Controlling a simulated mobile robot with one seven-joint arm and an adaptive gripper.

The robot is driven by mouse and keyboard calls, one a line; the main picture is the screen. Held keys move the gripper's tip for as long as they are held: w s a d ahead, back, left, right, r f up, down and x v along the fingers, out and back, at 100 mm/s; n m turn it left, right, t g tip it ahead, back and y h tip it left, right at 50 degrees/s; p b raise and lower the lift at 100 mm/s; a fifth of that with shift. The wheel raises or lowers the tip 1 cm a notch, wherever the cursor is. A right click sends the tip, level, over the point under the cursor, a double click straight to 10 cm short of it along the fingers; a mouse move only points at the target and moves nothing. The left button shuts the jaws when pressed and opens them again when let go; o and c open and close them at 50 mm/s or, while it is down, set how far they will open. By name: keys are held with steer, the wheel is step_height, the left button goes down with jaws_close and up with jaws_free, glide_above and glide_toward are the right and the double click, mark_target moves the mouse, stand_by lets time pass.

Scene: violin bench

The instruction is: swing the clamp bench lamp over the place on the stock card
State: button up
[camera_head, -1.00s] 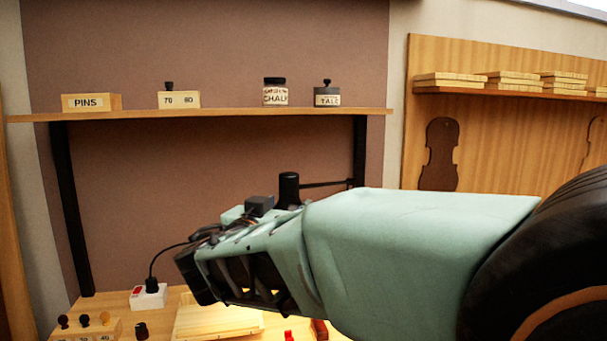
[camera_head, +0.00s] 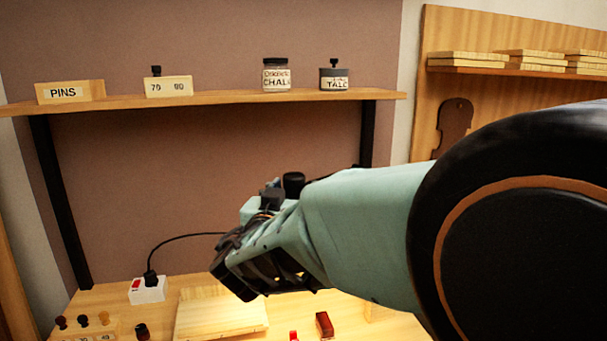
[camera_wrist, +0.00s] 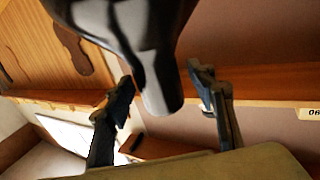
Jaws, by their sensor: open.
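What looks like the clamp bench lamp shows as a black rounded head (camera_head: 293,184) just behind my forearm, with a thin dark arm running right. In the wrist view a glossy black rounded part, which looks like the lamp (camera_wrist: 160,85), hangs down between the two fingers of my gripper (camera_wrist: 165,88). The fingers stand apart on either side of it; I cannot tell whether either touches it. In the head view my wrist and gripper reach left over the bench, and the fingertips are hard to make out. I cannot make out the stock card.
On the bench (camera_head: 180,287) are a white socket box (camera_head: 148,290) with a black cord, a pale wooden board (camera_head: 220,315), a dark red block (camera_head: 324,325) and several small knobs at left. A shelf (camera_head: 215,98) with a pins box, a chalk jar and a talc tin stands behind.

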steer(key=shift+w+d, duration=0.1)
steer(key=shift+w, duration=0.3)
steer(key=shift+c, duration=0.4)
jaws_close()
